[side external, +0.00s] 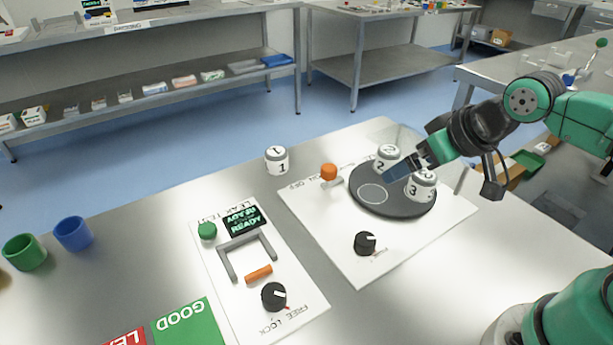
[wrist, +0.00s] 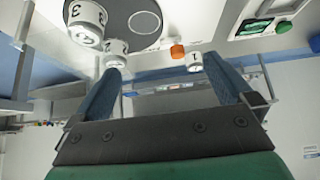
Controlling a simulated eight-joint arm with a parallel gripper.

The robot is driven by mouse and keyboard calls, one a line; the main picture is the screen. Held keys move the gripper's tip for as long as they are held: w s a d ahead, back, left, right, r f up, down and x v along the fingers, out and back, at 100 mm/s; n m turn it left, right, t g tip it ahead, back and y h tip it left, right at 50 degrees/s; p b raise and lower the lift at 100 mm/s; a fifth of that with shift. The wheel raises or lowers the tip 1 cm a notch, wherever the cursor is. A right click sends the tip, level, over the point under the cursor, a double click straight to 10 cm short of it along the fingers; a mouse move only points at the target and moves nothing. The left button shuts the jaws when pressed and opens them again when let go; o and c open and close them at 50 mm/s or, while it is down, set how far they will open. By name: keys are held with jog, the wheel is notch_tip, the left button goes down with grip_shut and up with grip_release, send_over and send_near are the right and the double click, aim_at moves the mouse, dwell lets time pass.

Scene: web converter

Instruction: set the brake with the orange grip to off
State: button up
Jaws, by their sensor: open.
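The brake's orange grip (side external: 329,172) stands at the upper left of the white turntable panel (side external: 330,249), on a short pale lever. Lettering that seems to read ON and OFF lies by it, partly hidden. I cannot tell which mark the lever points to. The grip also shows in the wrist view (wrist: 177,50), beyond my fingers and between them. My gripper (side external: 396,172) is open and empty, above the dark turntable (side external: 372,206) and right of the grip. Its two blue fingers are spread in the wrist view (wrist: 163,75).
White canisters 2 (side external: 385,158) and 3 (side external: 420,187) stand on the turntable, close to my gripper. Canister 1 (side external: 277,160) stands behind the panel. A black knob (side external: 365,243) sits at the panel's front. The leak-test panel (side external: 215,265) at left holds another orange cylinder (side external: 258,274).

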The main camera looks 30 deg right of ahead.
jog(key=c, duration=0.4)
jog(key=n+g, duration=0.3)
jog(key=g, duration=0.4)
send_over(329, 167)
jog(key=f, duration=0.3)
jog(key=shift+s+d+f, duration=0.1)
jog(key=shift+s+d, duration=0.05)
jog(key=shift+s, duration=0.1)
jog(key=shift+w+f, duration=0.25)
jog(key=shift+f, duration=3)
grip_shut()
